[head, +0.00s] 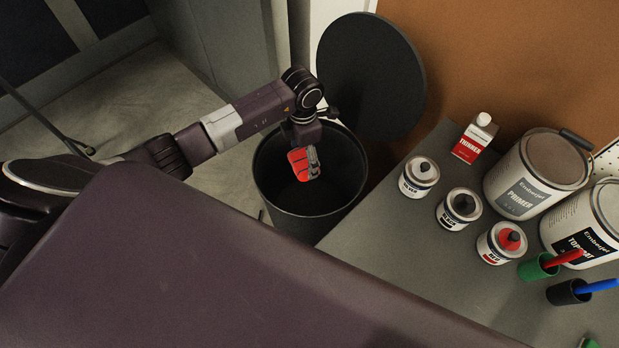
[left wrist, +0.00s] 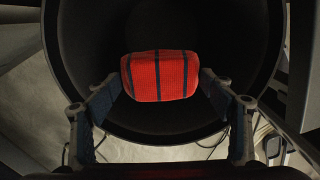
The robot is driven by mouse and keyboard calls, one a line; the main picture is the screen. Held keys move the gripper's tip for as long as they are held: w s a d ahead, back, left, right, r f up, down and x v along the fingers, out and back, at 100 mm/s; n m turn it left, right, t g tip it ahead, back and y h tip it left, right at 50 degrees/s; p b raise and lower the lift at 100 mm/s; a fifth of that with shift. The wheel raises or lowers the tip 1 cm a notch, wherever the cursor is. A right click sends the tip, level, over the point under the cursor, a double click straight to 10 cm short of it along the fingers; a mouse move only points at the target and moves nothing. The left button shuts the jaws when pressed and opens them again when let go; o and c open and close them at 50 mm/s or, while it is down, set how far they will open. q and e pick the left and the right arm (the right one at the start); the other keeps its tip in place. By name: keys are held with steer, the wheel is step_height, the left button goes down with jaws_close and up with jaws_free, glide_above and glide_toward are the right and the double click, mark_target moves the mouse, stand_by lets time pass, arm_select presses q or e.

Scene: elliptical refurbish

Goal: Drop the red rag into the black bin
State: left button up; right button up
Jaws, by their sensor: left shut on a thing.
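The red rag (head: 299,165) has dark stripes and is bundled up. It hangs over the open mouth of the black bin (head: 265,185). My left gripper (head: 313,163) is shut on the rag above the bin. In the left wrist view the rag (left wrist: 160,76) sits between the two fingertips of my left gripper (left wrist: 160,84), with the round dark inside of the bin (left wrist: 80,30) behind it. My right gripper does not show in either view.
A round black lid (head: 371,75) stands upright behind the bin. A grey worktop (head: 400,240) to the right holds small cans (head: 419,177), a thinner bottle (head: 475,140), a primer can (head: 535,175) and markers in cups (head: 538,266). Bare floor (head: 140,100) lies to the left.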

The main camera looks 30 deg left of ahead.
arm_select(q)
steer(key=o, duration=1.2)
steer(key=shift+r, duration=0.15)
step_height(320, 180, up, 12)
steer(key=shift+f, duration=0.1)
